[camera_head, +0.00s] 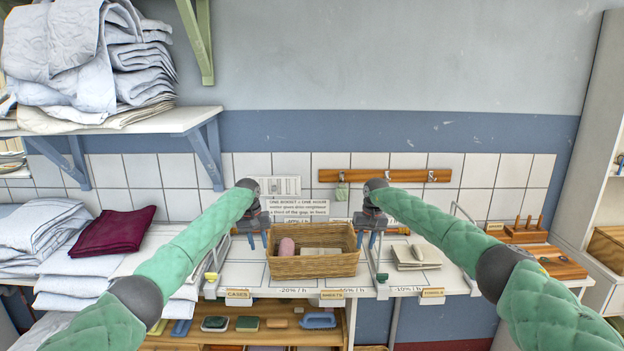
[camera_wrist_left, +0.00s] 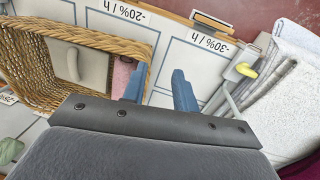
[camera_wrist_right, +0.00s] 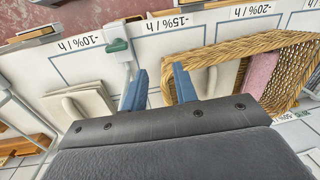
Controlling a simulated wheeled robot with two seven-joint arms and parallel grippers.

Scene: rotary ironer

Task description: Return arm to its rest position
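My left arm (camera_head: 190,250) reaches forward from the left, and my right arm (camera_head: 430,222) from the right. My left gripper (camera_head: 257,240) is over the counter, beside the left end of the wicker basket (camera_head: 312,267). In the left wrist view its two blue fingers (camera_wrist_left: 160,88) are apart with nothing between them. My right gripper (camera_head: 367,240) is near the basket's right end. In the right wrist view its fingers (camera_wrist_right: 158,88) are apart and empty. I cannot tell whether either gripper touches the basket.
Linen stacks and a maroon cloth (camera_head: 113,232) are at left. Thin metal stands rise near both grippers. A shelf (camera_head: 180,120) juts out upper left.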

